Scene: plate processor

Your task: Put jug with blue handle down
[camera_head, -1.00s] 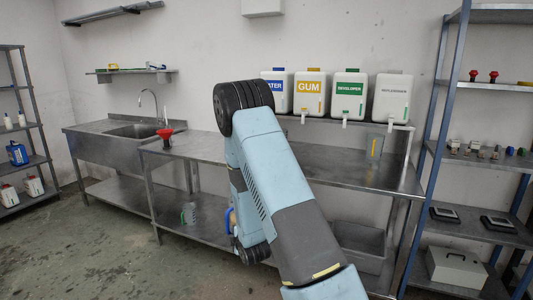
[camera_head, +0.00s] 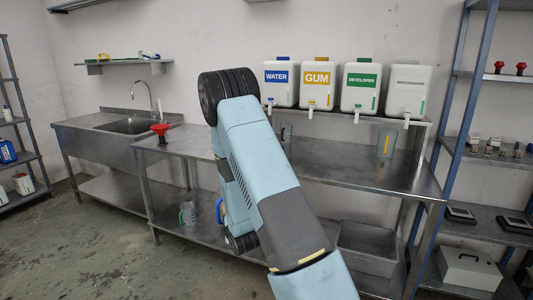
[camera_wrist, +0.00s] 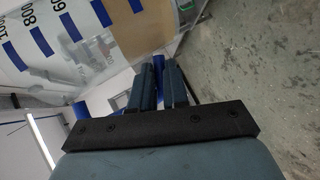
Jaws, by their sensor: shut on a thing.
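The jug with the blue handle (camera_wrist: 105,45) fills the upper left of the wrist view, clear-walled with blue marks and numbers. My gripper (camera_wrist: 158,75) is shut on its blue handle (camera_wrist: 159,62). In the head view, a blue bit of the handle (camera_head: 219,211) shows left of my forearm, low in front of the bench. I cannot tell whether the jug touches anything.
A grey bin (camera_head: 367,250) is at right. Labelled tanks (camera_head: 317,85) stand above.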

